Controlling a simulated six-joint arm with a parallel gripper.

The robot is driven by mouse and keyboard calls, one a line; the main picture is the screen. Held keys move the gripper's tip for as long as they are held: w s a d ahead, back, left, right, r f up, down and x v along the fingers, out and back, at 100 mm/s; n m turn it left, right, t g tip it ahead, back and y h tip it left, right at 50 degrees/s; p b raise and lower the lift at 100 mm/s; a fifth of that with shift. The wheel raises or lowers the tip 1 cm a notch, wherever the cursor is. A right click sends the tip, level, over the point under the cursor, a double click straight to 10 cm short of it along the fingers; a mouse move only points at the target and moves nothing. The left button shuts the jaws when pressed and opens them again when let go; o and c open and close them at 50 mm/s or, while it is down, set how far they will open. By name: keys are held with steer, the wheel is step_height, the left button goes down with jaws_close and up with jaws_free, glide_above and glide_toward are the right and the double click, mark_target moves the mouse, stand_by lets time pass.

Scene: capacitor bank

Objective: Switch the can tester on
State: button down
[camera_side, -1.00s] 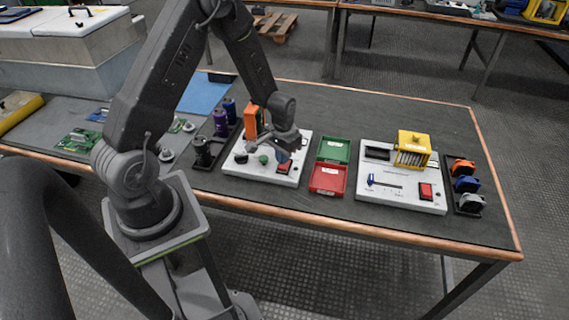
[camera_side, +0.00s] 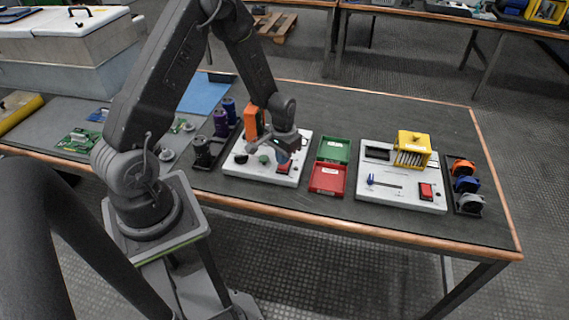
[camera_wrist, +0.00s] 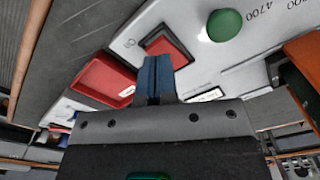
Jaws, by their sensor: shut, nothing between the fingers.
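The white panel (camera_side: 240,171) with printed numbers appears to be the can tester; its name cannot be read. It bears a red rocker switch (camera_side: 284,168) in a dark frame and a green knob (camera_side: 263,160). In the wrist view, the switch (camera_wrist: 168,46) lies just beyond the blue fingertips, with the green knob (camera_wrist: 225,24) to its right. My gripper (camera_side: 283,158) points down above the switch. Its fingers (camera_wrist: 156,62) are shut with nothing between them and overlap the switch's near edge. I cannot tell whether they touch it or which way the switch is set.
An orange block (camera_side: 254,122) stands at the panel's back. Dark and purple cans (camera_side: 221,124) stand left. Red (camera_side: 327,179) and green (camera_side: 334,150) bins sit right of the panel. A second white panel (camera_side: 380,190) with its own red switch (camera_side: 426,191) and a yellow box (camera_side: 413,144) is farther right.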

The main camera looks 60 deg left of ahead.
steer(key=shift+f, duration=1.2)
stand_by(0.5)
steer(key=shift+r, duration=3.5)
steer(key=shift+d+r, duration=0.15)
steer(key=shift+r, duration=0.25)
step_height(320, 180, up, 8)
steer(key=r+t, duration=0.1)
glide_above(283, 167)
steer(key=d, duration=0.4)
steer(key=s+d+r+m+t, duration=0.2)
steer(key=s+d+r, duration=0.2)
steer(key=r, duration=0.5)
steer(key=s+d+r+t, duration=0.1)
steer(key=s+d+r, duration=0.2)
steer(key=s, duration=0.3)
steer(key=s+d+r+m+t, duration=0.1)
steer(key=s+d+r, duration=0.2)
steer(key=s+r, duration=0.2)
steer(key=shift+s+d+t, duration=0.3)
steer(key=shift+s+d, duration=0.1)
steer(key=shift+s, duration=0.45)
